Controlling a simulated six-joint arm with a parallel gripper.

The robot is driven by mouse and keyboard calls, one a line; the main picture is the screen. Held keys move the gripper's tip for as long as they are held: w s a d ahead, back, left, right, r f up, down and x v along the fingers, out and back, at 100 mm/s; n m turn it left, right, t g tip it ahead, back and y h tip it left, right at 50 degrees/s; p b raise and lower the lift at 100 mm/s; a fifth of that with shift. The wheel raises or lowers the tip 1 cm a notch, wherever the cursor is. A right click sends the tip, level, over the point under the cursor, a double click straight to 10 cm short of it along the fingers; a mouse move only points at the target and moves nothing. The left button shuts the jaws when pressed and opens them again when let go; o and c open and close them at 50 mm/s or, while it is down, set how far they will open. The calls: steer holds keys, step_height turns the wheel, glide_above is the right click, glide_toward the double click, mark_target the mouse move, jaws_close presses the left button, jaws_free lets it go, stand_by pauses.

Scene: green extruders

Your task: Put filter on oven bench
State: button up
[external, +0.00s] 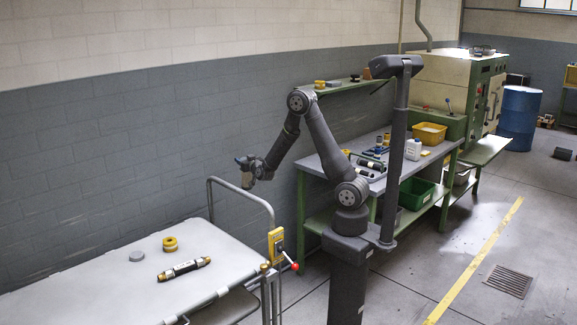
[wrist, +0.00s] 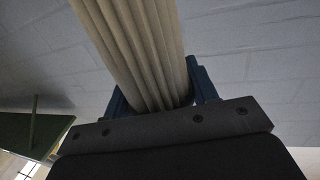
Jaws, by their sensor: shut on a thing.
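My gripper (external: 248,165) is raised in front of the grey wall, above the far end of the pale cart. In the wrist view, my gripper (wrist: 160,98) has its blue fingers on either side of a beige pleated filter (wrist: 135,45) and is shut on it. The filter extends up out of the wrist view, so its far end is hidden. In the external view the filter (external: 247,181) is small and hangs below the gripper, clear of any surface. A green oven-like machine with cream panels (external: 435,80) stands at the back right, with a grey-topped bench (external: 320,163) beside it.
The cart (external: 90,280) holds a black cylinder with brass ends (external: 184,269), a yellow ring (external: 170,244) and a grey disc (external: 137,257). The bench carries a white jug (external: 413,149), a yellow bin (external: 430,133) and small parts. A green shelf (external: 345,86) hangs above it.

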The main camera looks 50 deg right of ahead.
steer(key=s+d+f+m+h, duration=0.1)
steer(key=s+d+f+h, duration=0.1)
steer(key=s+d+f, duration=0.4)
steer(key=w+d+r+m+g+h, duration=0.2)
steer(key=d+h, duration=0.1)
steer(key=d, duration=0.9)
steer(key=w+d+r+m+g+h, duration=0.1)
steer(key=w+d+r+m+h, duration=0.15)
steer(key=d, duration=0.95)
steer(key=s+d+r+m+g+h, duration=0.2)
steer(key=s+d+g, duration=0.1)
steer(key=d, duration=0.9)
steer(key=s+d+r+m+g+h, duration=0.2)
steer(key=s+d+r, duration=0.15)
steer(key=d, duration=0.95)
steer(key=s+d+r+m+g+h, duration=0.1)
steer(key=s+d+r+m+g, duration=0.15)
steer(key=s+d, duration=1)
steer(key=s+d+r+m+g+h, duration=0.15)
steer(key=s+d+g, duration=0.25)
steer(key=s+d, duration=0.9)
steer(key=s+d+r+m+g, duration=0.2)
steer(key=s+d+g, duration=0.1)
steer(key=s+d, duration=0.95)
steer(key=w+d+f, duration=0.1)
steer(key=w+f, duration=0.9)
steer(key=f, duration=0.1)
steer(key=shift+d, duration=0.1)
